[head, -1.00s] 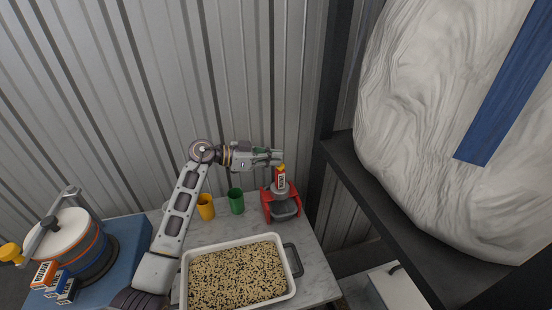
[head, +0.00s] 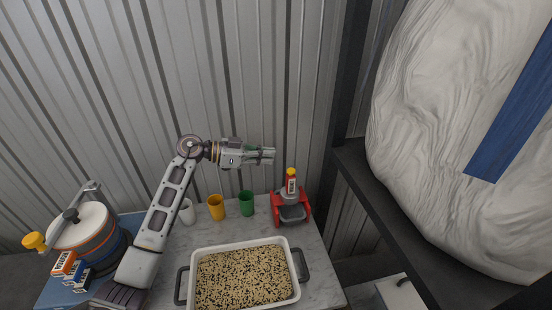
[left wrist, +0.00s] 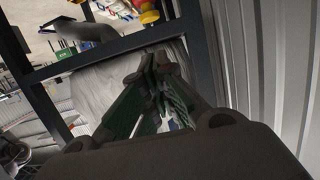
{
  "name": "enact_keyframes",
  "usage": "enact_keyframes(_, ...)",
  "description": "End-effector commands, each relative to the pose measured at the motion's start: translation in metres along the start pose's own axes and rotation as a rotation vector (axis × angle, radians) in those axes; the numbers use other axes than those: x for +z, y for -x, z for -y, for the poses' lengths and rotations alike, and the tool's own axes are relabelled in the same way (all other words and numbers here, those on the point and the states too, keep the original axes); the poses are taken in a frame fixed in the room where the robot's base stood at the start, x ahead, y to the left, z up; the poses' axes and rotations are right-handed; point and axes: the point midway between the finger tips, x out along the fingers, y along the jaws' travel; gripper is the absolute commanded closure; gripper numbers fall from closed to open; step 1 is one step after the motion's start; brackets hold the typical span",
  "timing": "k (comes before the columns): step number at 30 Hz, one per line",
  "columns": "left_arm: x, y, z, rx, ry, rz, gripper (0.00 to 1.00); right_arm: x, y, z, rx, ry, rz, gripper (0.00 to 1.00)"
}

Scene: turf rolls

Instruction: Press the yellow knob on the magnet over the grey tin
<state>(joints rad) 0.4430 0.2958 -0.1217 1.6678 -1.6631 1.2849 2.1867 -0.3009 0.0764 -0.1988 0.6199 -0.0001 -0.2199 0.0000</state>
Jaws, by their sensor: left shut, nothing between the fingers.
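The yellow knob (head: 291,171) tops a small upright magnet (head: 291,185) with a red and white label. It stands on a red stand (head: 277,208) at the back right of the table. A grey round part, which looks like the grey tin (head: 292,213), sits low in the stand; I cannot make out its details. My left gripper (head: 273,155) is shut and empty, up and left of the knob, with a gap between them. Its fingers also show in the left wrist view (left wrist: 155,62). My right gripper is not in view.
White (head: 187,212), yellow (head: 216,207) and green (head: 247,203) cups stand left of the stand. A grain-filled tray (head: 242,303) is in front. A round pot (head: 85,228) and small boxes (head: 65,264) are at left. A dark shelf (head: 400,215) bears a large white sack (head: 440,130).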

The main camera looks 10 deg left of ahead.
Motion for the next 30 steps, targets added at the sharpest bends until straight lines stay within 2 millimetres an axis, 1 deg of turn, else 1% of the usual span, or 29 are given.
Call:
enact_keyframes(3, 0.002, 0.013, 0.000, 0.000, 0.000, 0.002, 1.00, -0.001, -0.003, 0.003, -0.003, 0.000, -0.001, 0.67)
enact_keyframes(6, 0.001, 0.022, 0.000, 0.000, 0.000, 0.002, 1.00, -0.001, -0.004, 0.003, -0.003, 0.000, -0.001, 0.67)
enact_keyframes(12, 0.001, 0.032, 0.000, 0.001, 0.001, 0.001, 1.00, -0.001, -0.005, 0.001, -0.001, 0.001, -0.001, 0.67)
enact_keyframes(22, 0.000, 0.034, 0.000, 0.001, 0.001, 0.000, 1.00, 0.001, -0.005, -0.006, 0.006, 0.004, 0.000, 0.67)
enact_keyframes(30, 0.000, 0.034, 0.000, 0.001, 0.001, 0.000, 1.00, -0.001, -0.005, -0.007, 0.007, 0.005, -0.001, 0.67)
